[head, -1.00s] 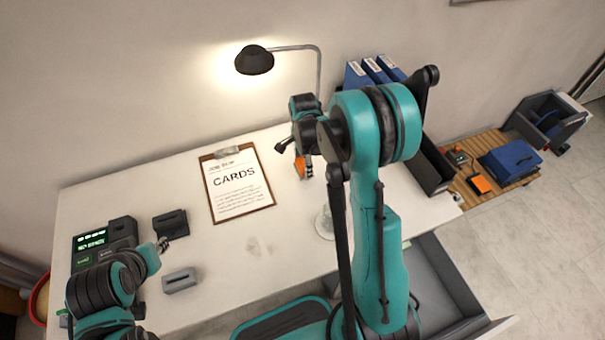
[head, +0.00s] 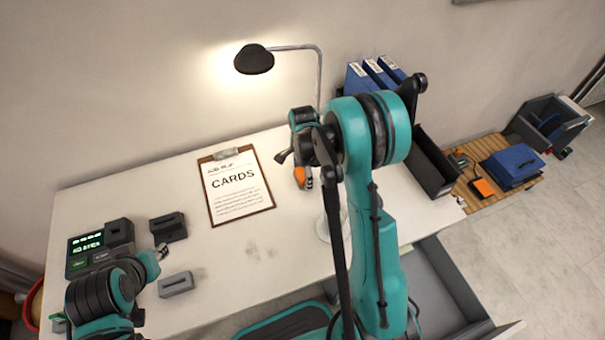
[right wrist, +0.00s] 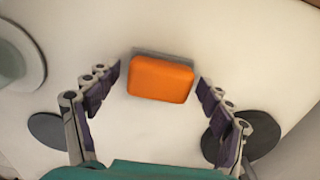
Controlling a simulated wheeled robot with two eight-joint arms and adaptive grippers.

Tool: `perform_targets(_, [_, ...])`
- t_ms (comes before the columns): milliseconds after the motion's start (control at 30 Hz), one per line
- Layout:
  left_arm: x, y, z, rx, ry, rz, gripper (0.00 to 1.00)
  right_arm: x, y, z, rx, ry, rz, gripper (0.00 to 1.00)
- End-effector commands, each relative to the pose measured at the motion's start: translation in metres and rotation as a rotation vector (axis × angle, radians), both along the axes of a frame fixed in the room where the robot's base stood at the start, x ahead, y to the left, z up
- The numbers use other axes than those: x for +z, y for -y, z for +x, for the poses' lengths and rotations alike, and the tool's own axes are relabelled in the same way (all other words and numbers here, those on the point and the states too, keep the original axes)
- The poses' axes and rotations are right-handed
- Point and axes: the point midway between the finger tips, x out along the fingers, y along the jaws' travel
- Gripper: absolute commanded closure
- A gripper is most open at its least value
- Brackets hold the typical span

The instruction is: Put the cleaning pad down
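The orange cleaning pad (head: 299,175) shows on the white desk beneath my right arm, right of the clipboard. In the right wrist view the pad (right wrist: 160,78), with a grey backing, lies flat between the spread fingers of my right gripper (right wrist: 160,82). A gap shows on each side, so the gripper is open and holds nothing. My right gripper (head: 304,174) is mostly hidden by its own arm in the head view. My left gripper (head: 158,256) is at the desk's left, near a small grey block (head: 176,284); its fingers are too small to judge.
A clipboard (head: 270,204) with a "CARDS" sheet lies mid-desk. A control box (head: 84,244) and dark holder (head: 168,227) stand left. A lamp (head: 254,59), blue binders (head: 365,77) and dark tray (head: 436,168) are behind and right. Faint smudges mark the desk's clear front.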

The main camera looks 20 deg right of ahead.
Motion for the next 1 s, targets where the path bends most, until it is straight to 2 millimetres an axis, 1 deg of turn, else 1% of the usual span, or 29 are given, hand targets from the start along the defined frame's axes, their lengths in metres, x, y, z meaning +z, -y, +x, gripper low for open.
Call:
perform_targets(167, [0.001, 0.000, 0.000, 0.000, 0.000, 0.000, 0.69, 0.001, 0.000, 0.000, 0.000, 0.000, 0.000, 0.20])
perform_targets(267, [0.005, 0.000, 0.000, 0.000, 0.000, 0.000, 0.69, 0.006, 0.000, 0.000, 0.000, 0.000, 0.000, 0.20])
perform_targets(367, [0.011, 0.000, 0.000, 0.000, 0.000, 0.000, 0.69, 0.022, 0.000, 0.000, 0.000, 0.000, 0.000, 0.20])
perform_targets(600, [0.032, 0.000, 0.000, 0.000, 0.000, 0.000, 0.69, 0.077, 0.000, 0.000, 0.000, 0.000, 0.000, 0.20])
perform_targets(700, [0.039, 0.000, 0.000, 0.000, 0.000, 0.000, 0.69, 0.097, 0.000, 0.000, 0.000, 0.000, 0.000, 0.20])
perform_targets(800, [0.043, 0.000, 0.000, 0.000, 0.000, 0.000, 0.69, 0.111, 0.000, 0.000, 0.000, 0.000, 0.000, 0.20])
perform_targets(1000, [0.046, 0.000, 0.000, 0.000, 0.000, 0.000, 0.69, 0.129, -0.002, -0.003, 0.025, 0.010, -0.002, 0.20])
